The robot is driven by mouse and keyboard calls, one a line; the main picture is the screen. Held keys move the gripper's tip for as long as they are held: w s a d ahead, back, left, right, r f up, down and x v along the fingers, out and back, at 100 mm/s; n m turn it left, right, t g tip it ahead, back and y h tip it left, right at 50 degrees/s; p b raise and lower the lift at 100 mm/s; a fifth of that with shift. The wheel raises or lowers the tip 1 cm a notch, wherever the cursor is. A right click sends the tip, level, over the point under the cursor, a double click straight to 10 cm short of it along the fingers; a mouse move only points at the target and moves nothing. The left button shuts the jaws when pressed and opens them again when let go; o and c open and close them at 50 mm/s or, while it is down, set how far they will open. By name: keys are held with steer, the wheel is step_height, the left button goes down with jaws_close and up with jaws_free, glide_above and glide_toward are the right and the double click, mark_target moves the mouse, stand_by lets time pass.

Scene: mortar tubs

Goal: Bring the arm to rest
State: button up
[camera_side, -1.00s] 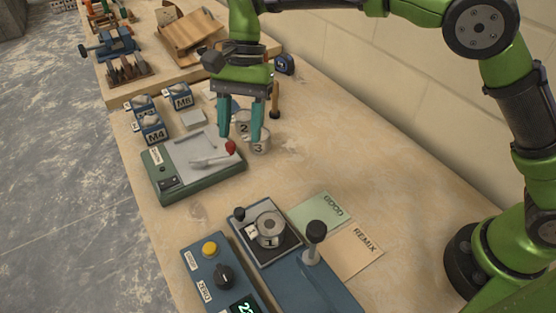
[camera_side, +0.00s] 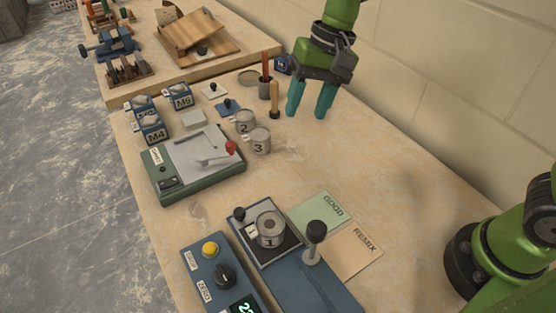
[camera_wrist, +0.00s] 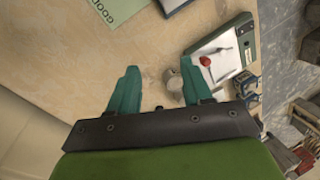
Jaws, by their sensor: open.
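My gripper (camera_side: 308,112) is open and empty in the side view, with teal fingers pointing down above the bench near the wall. In the wrist view the two spread fingers (camera_wrist: 165,92) have bench top between them. Tub 2 (camera_side: 244,122) and tub 3 (camera_side: 260,142) stand on the bench to the left of my gripper, apart from it. Tub 1 (camera_side: 269,230) sits on the blue device (camera_side: 300,270) at the front. In the wrist view a tub (camera_wrist: 174,82) shows between the fingers, beyond them.
The green-framed tray (camera_side: 195,165) holds a red-knobbed tool. The GOOD card (camera_side: 320,213) and REMIX card (camera_side: 352,254) lie flat. Labelled blue boxes (camera_side: 152,128) are at the left. The bench right of the tubs is clear.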

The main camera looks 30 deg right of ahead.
steer(key=s+d+r+t, duration=0.2)
steer(key=s+d+t, duration=0.1)
steer(key=s+d, duration=0.4)
steer(key=s+d+r+t+h, duration=0.1)
steer(key=s+d+t, duration=0.2)
steer(key=s+d, duration=0.4)
steer(key=shift+d+r+t, duration=0.3)
steer(key=shift+d+r, duration=0.1)
steer(key=shift+d, duration=0.25)
